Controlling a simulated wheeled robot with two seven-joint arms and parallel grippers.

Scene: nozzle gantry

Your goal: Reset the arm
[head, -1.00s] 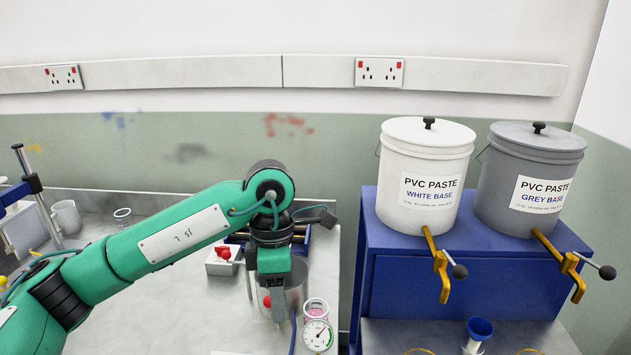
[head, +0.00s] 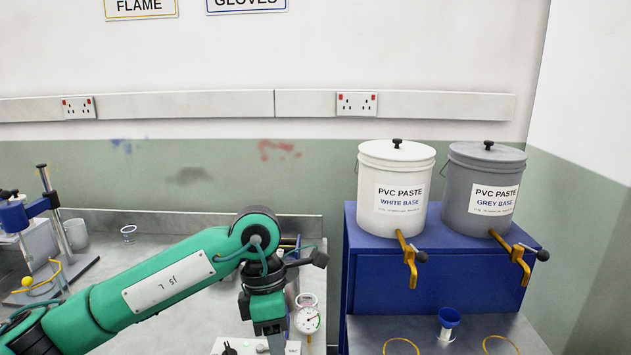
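My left arm reaches in from the left in the head view, a green arm bent down at its wrist. My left gripper (head: 272,338) points down over the bench beside a round pressure gauge (head: 307,320). Its fingertips run to the bottom edge of the picture, and I cannot tell whether they are open or shut. A metal pot (head: 291,293) stands behind the wrist, mostly hidden. My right gripper is not in view.
A white bucket (head: 391,232) and a grey bucket (head: 478,222) with yellow taps stand on a blue stand (head: 440,275) at right. At left are a blue-clamped stand (head: 54,205), a mug (head: 76,234) and a small glass (head: 128,235).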

